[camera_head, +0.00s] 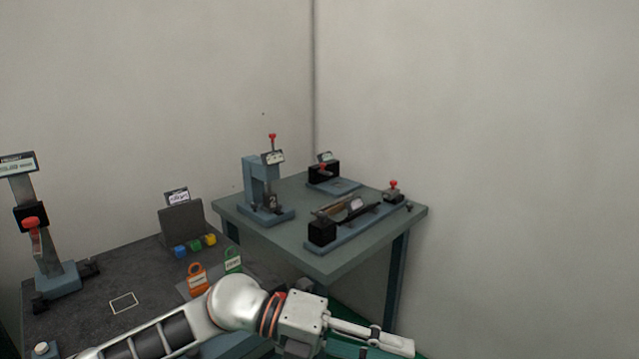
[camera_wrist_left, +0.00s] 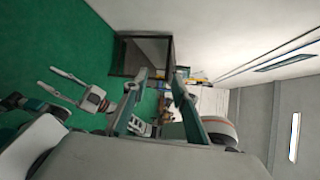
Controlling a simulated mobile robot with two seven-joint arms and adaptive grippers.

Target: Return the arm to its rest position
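My left arm (camera_head: 237,302) reaches in from the bottom left of the head view. Its gripper (camera_head: 390,346) is at the lower edge, in front of the table and apart from everything on it. In the left wrist view the left gripper's two fingers (camera_wrist_left: 160,77) stand apart with nothing between them, so it is open and empty. My right gripper (camera_wrist_left: 46,77) shows at the left of the left wrist view, over green floor, with its two fingers spread and empty. It is not seen in the head view.
A grey-green table (camera_head: 350,262) holds a blue press-like fixture (camera_head: 258,185) and a long fixture (camera_head: 350,226). Walls are behind.

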